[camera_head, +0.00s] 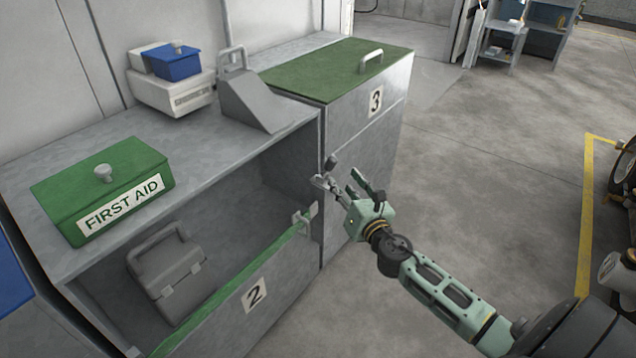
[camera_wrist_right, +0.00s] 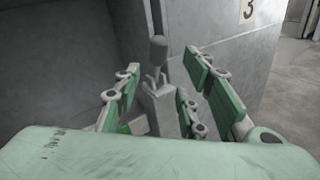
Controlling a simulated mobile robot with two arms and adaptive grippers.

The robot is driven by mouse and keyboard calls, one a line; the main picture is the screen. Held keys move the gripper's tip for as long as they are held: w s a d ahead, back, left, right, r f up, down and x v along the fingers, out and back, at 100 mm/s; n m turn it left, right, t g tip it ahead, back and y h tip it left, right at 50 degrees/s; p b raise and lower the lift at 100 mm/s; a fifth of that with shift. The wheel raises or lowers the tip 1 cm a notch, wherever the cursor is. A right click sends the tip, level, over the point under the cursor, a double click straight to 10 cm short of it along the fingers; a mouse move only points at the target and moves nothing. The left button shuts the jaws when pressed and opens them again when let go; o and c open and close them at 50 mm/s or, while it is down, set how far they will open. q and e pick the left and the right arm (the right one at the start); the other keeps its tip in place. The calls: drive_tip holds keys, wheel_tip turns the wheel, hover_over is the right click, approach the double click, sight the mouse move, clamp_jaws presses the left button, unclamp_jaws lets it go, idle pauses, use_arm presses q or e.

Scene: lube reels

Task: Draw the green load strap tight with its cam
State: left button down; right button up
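A green strip (camera_head: 232,290), which looks like the load strap, runs along the top of the front panel of compartment 2. At its right end is a grey metal fitting (camera_head: 304,222), probably the cam. In the right wrist view, a grey lever with a rounded knob (camera_wrist_right: 158,49) stands upright from a block (camera_wrist_right: 160,108). My right gripper (camera_head: 341,179) is beside the cabinet's right post, fingers pointing at it. In the wrist view its fingers (camera_wrist_right: 158,92) are spread either side of the lever; I cannot tell whether they touch it. My left gripper is out of view.
Open compartment 2 holds a grey case (camera_head: 168,275). A green first aid box (camera_head: 104,190), a white and blue box (camera_head: 172,85) and a grey wedge (camera_head: 252,105) sit on top. Closed cabinet 3 (camera_head: 375,115) adjoins.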

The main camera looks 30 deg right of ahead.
sight(332, 167)
drive_tip(key=shift+w+d+r+b, duration=0.1)
drive_tip(key=shift+w+d+b, duration=0.1)
drive_tip(key=shift+w, duration=1.1)
drive_tip(key=shift+w+d+r+b, duration=0.1)
drive_tip(key=shift+w+d, duration=0.05)
drive_tip(key=shift+w, duration=1.2)
drive_tip(key=shift+w+d+r+b, duration=0.1)
drive_tip(key=shift+w+d, duration=0.1)
drive_tip(key=shift+w, duration=1.1)
drive_tip(key=shift+c, duration=0.4)
clamp_jaws()
